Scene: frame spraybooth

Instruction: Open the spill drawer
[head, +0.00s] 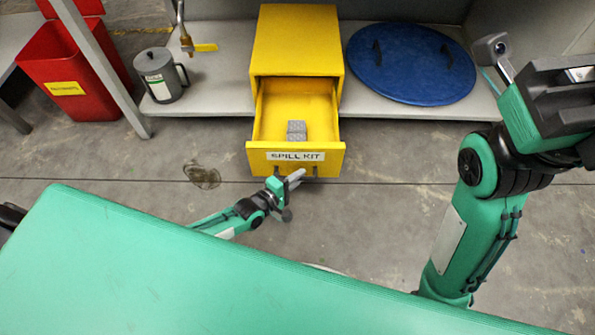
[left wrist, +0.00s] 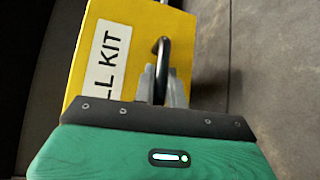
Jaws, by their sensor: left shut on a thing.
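The yellow spill drawer (head: 295,157), labelled SPILL KIT, is pulled out of its yellow cabinet (head: 297,45). Its open top shows grey blocks (head: 297,130) inside. My left gripper (head: 294,178) is at the drawer's front, below the label. In the left wrist view my left gripper (left wrist: 161,84) is shut on the dark drawer handle (left wrist: 162,47), whose bar passes between the fingers. The yellow front and part of the label (left wrist: 103,60) show beside it. My right arm is raised at the right of the head view, apart from the drawer; its fingers cannot be made out.
A blue round lid (head: 411,64) lies right of the cabinet on the grey shelf (head: 222,70). A grey can (head: 160,75) and a brass valve with a yellow lever (head: 199,47) are at the left. Red bins (head: 75,70) stand further left. The floor before the drawer is clear apart from a stain (head: 202,175).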

